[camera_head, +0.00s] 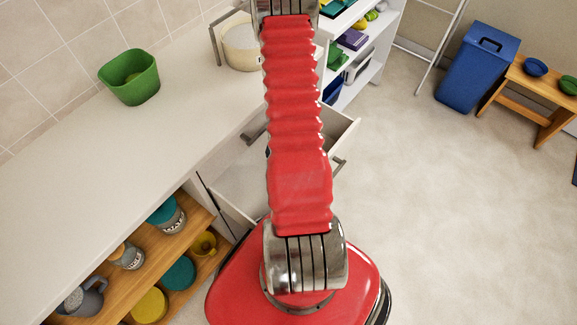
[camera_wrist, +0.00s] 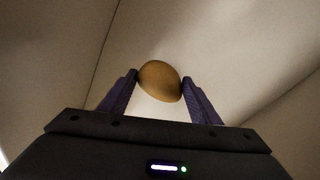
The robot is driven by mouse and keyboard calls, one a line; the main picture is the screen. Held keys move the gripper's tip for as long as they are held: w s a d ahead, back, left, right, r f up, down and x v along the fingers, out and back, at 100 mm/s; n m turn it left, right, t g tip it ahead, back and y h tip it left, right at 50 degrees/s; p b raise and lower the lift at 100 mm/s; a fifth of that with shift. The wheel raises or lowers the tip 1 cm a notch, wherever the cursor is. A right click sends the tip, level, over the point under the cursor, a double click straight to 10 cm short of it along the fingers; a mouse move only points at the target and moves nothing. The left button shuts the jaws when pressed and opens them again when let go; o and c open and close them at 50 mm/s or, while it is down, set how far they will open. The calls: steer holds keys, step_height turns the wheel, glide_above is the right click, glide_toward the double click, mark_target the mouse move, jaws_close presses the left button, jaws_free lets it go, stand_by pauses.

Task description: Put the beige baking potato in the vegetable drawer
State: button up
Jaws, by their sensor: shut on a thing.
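The potato (camera_wrist: 160,81), smooth and yellow-brown, is held between the two dark purple fingers of my gripper (camera_wrist: 160,88) in the wrist view. The fingers press on its left and right sides. Pale surfaces with corner lines lie around and beyond it; I cannot tell how far off they are. In the head view an open white drawer (camera_head: 345,135) sticks out from the cupboard, partly hidden behind my red arm. The part of its floor that shows looks empty. My gripper and the potato do not show in the head view.
A white counter (camera_head: 120,140) carries a green bin (camera_head: 130,77) and a cream pot (camera_head: 241,45). Below is a wooden shelf (camera_head: 140,255) with jars and cups. White shelving (camera_head: 375,65) stands behind; a blue bin (camera_head: 478,68) and wooden bench (camera_head: 530,92) are right. The right floor is clear.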

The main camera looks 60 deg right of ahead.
steer(key=shift+f, duration=0.2)
steer(key=shift+f, duration=0.65)
steer(key=o, duration=1.3)
steer(key=shift+c, duration=0.2)
steer(key=shift+r, duration=0.15)
steer(key=shift+r, duration=0.5)
steer(key=shift+s+a+r, duration=0.1)
steer(key=shift+a+r, duration=0.05)
steer(key=shift+r, duration=1.05)
steer(key=shift+s+a+r, duration=0.1)
steer(key=shift+a+r, duration=0.1)
steer(key=shift+r, duration=1)
steer(key=shift+a+r, duration=0.15)
steer(key=shift+r, duration=1.05)
steer(key=shift+r, duration=0.1)
steer(key=shift+w, duration=0.1)
